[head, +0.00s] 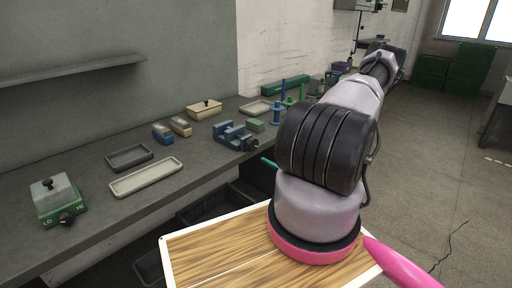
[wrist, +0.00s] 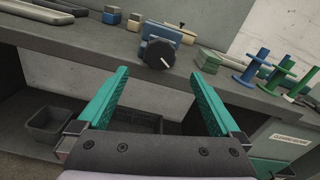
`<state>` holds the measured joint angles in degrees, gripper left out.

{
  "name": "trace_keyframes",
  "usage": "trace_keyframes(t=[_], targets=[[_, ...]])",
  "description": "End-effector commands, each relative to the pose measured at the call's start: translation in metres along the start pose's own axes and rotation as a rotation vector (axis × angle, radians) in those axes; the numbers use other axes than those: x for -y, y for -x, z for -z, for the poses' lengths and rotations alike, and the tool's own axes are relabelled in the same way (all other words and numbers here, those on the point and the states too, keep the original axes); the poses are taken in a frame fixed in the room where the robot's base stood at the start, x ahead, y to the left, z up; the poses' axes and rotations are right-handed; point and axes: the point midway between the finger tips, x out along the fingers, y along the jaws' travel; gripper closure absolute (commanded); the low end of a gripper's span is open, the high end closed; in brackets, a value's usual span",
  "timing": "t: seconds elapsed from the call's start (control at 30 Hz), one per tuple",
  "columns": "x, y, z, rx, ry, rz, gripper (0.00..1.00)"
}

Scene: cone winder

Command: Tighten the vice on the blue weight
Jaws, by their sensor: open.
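The blue vice (head: 232,135) stands on the grey bench, with a dark knob at its front. In the wrist view the vice (wrist: 157,30) is straight ahead, its black knob (wrist: 159,54) facing me. I cannot tell whether anything is between its jaws. A small blue block (head: 162,135), possibly the blue weight, sits on the bench left of the vice; it also shows in the wrist view (wrist: 112,16). My gripper (wrist: 161,72) is open and empty, its teal fingers spread either side of the knob in the picture, apparently short of it. One teal fingertip (head: 269,162) shows in the head view.
A beige block (head: 181,127), lidded beige box (head: 204,109), dark tray (head: 129,156) and pale tray (head: 146,177) lie left of the vice. A green block (head: 255,125) is beside it. Blue and green spools (wrist: 262,66) stand to the right. Dark bins (wrist: 50,127) sit under the bench.

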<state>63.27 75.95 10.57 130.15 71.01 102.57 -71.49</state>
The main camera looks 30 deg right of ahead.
Motion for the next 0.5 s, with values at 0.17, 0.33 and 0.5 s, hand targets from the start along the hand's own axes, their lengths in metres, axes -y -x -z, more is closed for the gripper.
trace_keyframes(t=[0.17,0.33,0.5], targets=[[-0.002,-0.031,-0.001,0.003,0.000,-0.005,0.00],[-0.001,-0.064,-0.001,0.003,-0.001,-0.004,0.00],[-0.001,-0.088,-0.001,0.002,-0.002,-0.003,0.00]])
